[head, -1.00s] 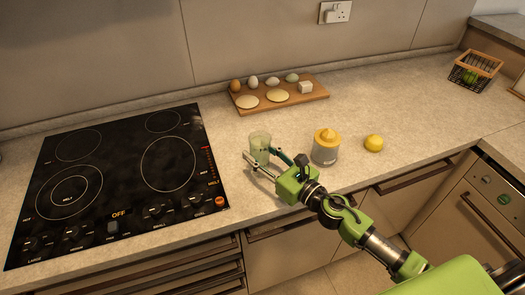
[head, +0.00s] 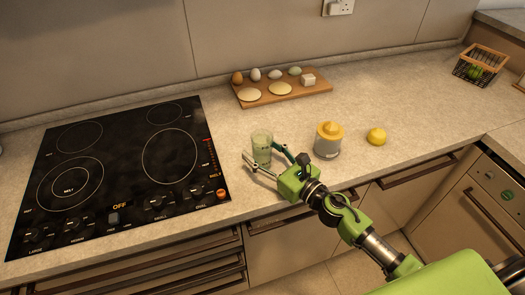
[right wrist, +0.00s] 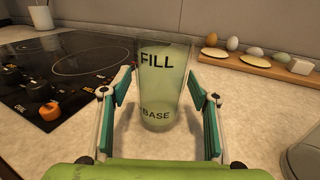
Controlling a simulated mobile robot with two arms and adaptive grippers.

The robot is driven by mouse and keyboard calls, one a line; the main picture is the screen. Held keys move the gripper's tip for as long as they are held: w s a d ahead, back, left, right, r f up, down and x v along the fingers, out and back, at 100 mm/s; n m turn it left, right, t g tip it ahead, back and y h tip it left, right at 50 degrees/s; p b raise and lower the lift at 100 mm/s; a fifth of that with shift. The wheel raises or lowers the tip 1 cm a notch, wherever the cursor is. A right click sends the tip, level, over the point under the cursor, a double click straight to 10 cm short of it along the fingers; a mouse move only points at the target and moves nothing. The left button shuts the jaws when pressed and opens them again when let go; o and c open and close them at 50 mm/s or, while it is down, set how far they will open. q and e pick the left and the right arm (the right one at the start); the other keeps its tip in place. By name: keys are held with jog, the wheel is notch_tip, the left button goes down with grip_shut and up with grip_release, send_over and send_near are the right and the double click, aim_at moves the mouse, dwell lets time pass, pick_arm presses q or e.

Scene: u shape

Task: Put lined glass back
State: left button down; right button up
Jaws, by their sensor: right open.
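The lined glass (head: 262,150) stands upright on the counter just right of the cooktop. In the right wrist view the glass (right wrist: 158,85) is see-through with a pale green tint and reads "FILL" near the top and "BASE" near the bottom. My right gripper (head: 268,163) is open, its fingers low on either side of the glass. In the right wrist view the fingers (right wrist: 160,98) show gaps to the glass on both sides. My left gripper is not in view.
A black cooktop (head: 120,170) lies to the left. A juicer with a yellow top (head: 328,140) and a lemon (head: 376,136) stand to the right. A wooden board (head: 312,89) with eggs is behind. A wire basket (head: 478,66) is far right.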

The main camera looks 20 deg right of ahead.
jog(key=shift+r, duration=0.1)
jog(key=b+v, duration=0.3)
jog(key=v, duration=0.7)
jog(key=shift+s+d+b, duration=0.15)
jog(key=shift+s+b, duration=0.1)
jog(key=shift+b, duration=0.1)
jog(key=shift+v, duration=0.75)
